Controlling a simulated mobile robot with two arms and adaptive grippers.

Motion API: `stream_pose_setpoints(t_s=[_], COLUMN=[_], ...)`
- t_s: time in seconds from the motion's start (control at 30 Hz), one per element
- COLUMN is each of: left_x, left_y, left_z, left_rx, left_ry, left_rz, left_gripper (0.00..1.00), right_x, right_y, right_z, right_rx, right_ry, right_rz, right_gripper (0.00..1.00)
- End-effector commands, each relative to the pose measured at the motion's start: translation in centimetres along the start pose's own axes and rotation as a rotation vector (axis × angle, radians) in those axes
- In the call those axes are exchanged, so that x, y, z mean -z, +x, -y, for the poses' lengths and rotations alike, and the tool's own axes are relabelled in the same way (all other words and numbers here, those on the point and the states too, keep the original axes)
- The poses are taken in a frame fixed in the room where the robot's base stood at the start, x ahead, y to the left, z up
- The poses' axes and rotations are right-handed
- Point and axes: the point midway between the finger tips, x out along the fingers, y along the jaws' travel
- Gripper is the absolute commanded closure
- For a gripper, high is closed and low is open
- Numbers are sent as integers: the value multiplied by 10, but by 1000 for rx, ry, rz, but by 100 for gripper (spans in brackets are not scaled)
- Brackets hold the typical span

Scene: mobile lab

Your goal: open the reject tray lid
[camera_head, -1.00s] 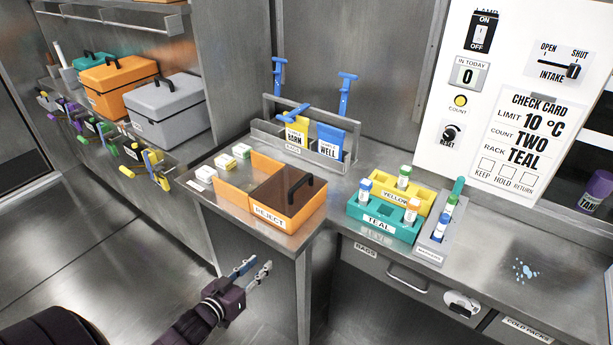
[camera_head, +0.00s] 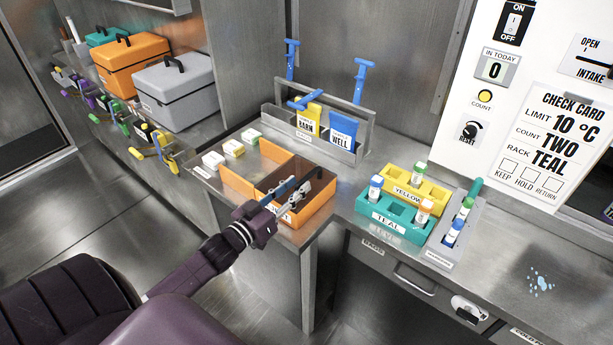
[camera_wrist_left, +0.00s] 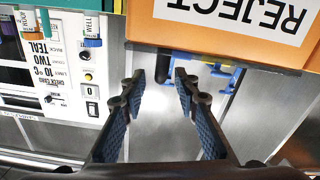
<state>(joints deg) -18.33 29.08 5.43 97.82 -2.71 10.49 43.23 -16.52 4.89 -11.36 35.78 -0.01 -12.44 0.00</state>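The orange reject tray (camera_head: 239,185) sits at the bench's front left corner. The lid's black handle (camera_head: 318,173) is partly hidden behind my left gripper (camera_head: 303,184). The fingers overlap the lid in the head view, apart and with nothing between them. In the left wrist view my left gripper (camera_wrist_left: 160,76) is open, just below the tray's front wall (camera_wrist_left: 144,27) with its upside-down REJECT label. My right gripper is out of view.
Several small white boxes (camera_head: 233,148) stand left of the tray. A bag rack (camera_head: 365,133) with blue-handled tools is behind it. Teal (camera_head: 384,230) and yellow (camera_head: 432,196) vial racks stand to the right. Bench between tray and racks is clear.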

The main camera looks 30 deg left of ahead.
Motion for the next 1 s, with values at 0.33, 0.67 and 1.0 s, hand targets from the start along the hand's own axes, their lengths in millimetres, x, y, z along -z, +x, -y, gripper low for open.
stream_pose_setpoints(t_s=[0.33, 0.67, 1.0], left_x=[1, 0, 0], left_y=[41, 45, 45], left_z=[0, 0, 0], left_rx=[0, 0, 0], left_ry=[0, 1, 0], left_rz=[-1, 1, 0], left_gripper=[71, 71, 100], right_x=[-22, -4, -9], right_y=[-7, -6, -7], right_z=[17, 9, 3], right_rx=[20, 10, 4], right_ry=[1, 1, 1], right_rz=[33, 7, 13], right_gripper=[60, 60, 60])
